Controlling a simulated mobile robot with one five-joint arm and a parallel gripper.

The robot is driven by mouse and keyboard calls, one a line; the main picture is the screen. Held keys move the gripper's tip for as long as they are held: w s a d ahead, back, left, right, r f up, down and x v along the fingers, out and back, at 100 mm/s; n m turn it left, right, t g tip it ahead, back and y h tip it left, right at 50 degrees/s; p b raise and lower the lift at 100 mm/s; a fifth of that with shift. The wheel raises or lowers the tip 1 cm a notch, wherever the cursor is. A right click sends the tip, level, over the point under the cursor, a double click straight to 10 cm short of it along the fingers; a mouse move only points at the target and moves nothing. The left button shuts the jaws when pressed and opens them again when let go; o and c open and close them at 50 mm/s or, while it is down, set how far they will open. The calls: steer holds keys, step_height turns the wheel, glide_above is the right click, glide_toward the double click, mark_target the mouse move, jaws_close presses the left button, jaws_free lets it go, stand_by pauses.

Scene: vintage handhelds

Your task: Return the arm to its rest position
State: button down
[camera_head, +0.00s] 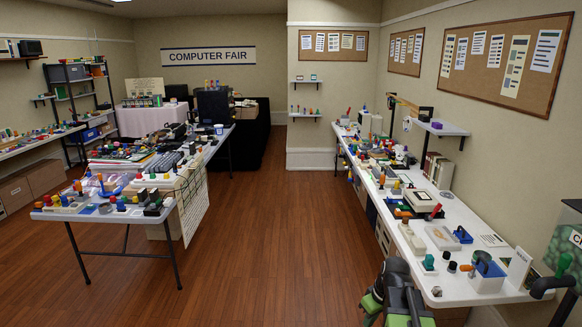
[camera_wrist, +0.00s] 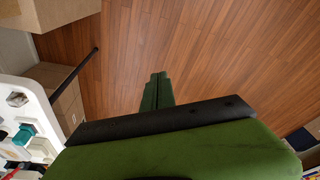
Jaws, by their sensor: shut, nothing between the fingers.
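My gripper (camera_wrist: 157,82) shows in the wrist view, its two green fingers together with nothing between them. It points out over bare wooden floor (camera_wrist: 210,60). In the head view my arm, black and green, is folded at the bottom edge, just left of the right-hand table (camera_head: 395,243). My fingertips cannot be made out clearly there. In the wrist view a white table edge (camera_wrist: 40,100) with small items lies to the left of my gripper, apart from it.
Cardboard boxes (camera_wrist: 62,82) and a dark table leg (camera_wrist: 74,67) stand left in the wrist view. In the head view, the left table (camera_head: 105,215) and the right-hand table hold many small items. The wooden aisle (camera_head: 290,240) between them is clear.

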steer(key=s+a+m+g+h, duration=0.1)
steer(key=s+a+m, duration=0.4)
steer(key=a, duration=0.7)
steer(key=shift+s+f+g, duration=0.25)
steer(key=shift+s+g, duration=0.25)
steer(key=shift+s, duration=0.45)
